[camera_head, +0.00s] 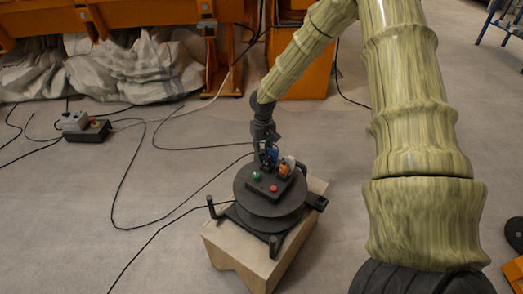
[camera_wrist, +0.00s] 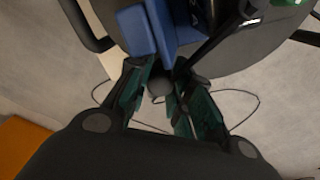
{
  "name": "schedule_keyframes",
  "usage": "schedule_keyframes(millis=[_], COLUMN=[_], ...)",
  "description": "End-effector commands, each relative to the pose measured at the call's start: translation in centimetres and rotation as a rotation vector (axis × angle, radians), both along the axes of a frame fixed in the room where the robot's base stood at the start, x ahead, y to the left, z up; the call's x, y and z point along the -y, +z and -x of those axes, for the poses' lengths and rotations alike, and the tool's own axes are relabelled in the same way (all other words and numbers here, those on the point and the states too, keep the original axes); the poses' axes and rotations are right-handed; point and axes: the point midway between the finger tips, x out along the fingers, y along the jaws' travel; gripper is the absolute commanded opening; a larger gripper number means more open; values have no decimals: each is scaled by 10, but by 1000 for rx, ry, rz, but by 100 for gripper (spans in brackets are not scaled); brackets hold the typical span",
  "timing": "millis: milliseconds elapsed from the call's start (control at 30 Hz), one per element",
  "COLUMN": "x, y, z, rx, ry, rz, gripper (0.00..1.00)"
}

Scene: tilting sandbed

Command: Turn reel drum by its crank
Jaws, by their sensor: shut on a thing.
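The reel drum (camera_head: 262,208) is a dark, round cable reel lying flat on a pale box. A panel on its top face carries a green and a red button and blue and orange sockets. My gripper (camera_head: 267,143) reaches down from above to the far side of the drum top. In the wrist view my gripper (camera_wrist: 164,92) has its two teal-padded fingers on either side of a dark round knob (camera_wrist: 160,84), which appears to be the crank's handle. The fingers are closed on it. The rest of the crank is mostly hidden in the head view.
The pale box (camera_head: 232,250) stands on open grey floor. Black cables run across the floor to the left, near a small grey and black box (camera_head: 86,127) with a red part. An orange frame (camera_head: 225,60) and grey sheeting (camera_head: 130,68) stand behind.

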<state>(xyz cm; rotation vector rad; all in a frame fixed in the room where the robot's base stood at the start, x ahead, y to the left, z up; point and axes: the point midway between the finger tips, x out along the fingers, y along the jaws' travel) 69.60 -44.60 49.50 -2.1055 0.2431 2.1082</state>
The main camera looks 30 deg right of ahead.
Motion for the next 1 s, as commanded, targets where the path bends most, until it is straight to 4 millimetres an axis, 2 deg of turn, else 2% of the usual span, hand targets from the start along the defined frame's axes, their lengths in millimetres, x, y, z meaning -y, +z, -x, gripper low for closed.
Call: schedule_keyframes(millis=[167,200,300,667,833,1000], x=[0,0,0,0,0,0], y=[0,0,0,2,16,42], z=[-1,-1,-1,-1,-1,-2], rx=[2,3,2,2,2,4], ry=[1,1,1,2,2,1], rz=[0,1,0,0,1,1], gripper=[0,29,45,45,45,45])
